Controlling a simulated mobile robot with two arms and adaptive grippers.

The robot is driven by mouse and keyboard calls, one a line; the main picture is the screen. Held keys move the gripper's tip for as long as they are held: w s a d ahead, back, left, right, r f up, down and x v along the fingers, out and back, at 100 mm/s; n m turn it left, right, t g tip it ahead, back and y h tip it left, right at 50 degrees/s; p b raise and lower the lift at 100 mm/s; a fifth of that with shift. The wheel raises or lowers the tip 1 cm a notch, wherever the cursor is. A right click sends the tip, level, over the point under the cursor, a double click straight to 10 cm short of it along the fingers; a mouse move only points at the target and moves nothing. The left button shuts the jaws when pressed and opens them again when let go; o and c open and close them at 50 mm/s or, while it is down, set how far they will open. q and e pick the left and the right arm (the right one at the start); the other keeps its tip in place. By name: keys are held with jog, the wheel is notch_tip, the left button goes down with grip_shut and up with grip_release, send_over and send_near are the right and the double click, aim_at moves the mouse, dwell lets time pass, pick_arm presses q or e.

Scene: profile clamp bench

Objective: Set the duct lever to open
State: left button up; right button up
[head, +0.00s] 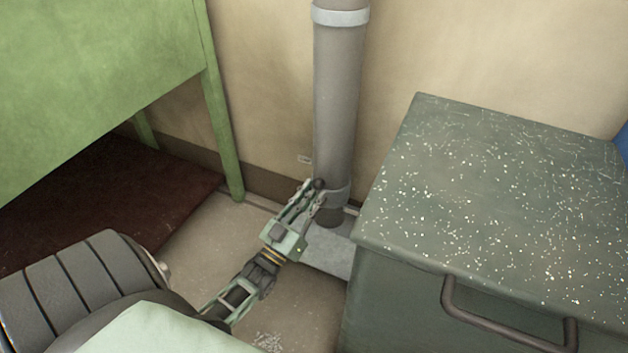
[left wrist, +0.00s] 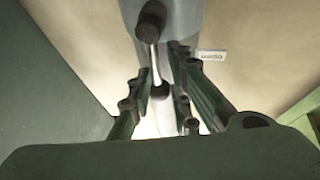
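The duct (head: 338,90) is a grey vertical pipe against the wall; part of it shows at the top of the left wrist view (left wrist: 190,15). Its lever shows in the left wrist view as a pale rod (left wrist: 153,55) with a dark rounded piece at each end. A small white label reading "open" (left wrist: 211,55) appears beside the right finger, inverted. My left gripper (head: 312,187) is at the lower duct by the lever. Its fingers (left wrist: 160,80) are apart, with the lever's lower end between them in that view; contact is unclear. My right gripper is not in view.
A speckled dark green cabinet (head: 500,190) with a bar handle (head: 505,325) stands close on the right. A green table (head: 90,80) stands on the left, above a dark red-brown surface (head: 100,200). Bare floor (head: 205,250) lies between them.

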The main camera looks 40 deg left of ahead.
pick_arm(q)
jog(key=o, duration=0.3)
jog(key=shift+d, duration=0.15)
jog(key=v, duration=1.2)
jog(key=shift+s, duration=0.1)
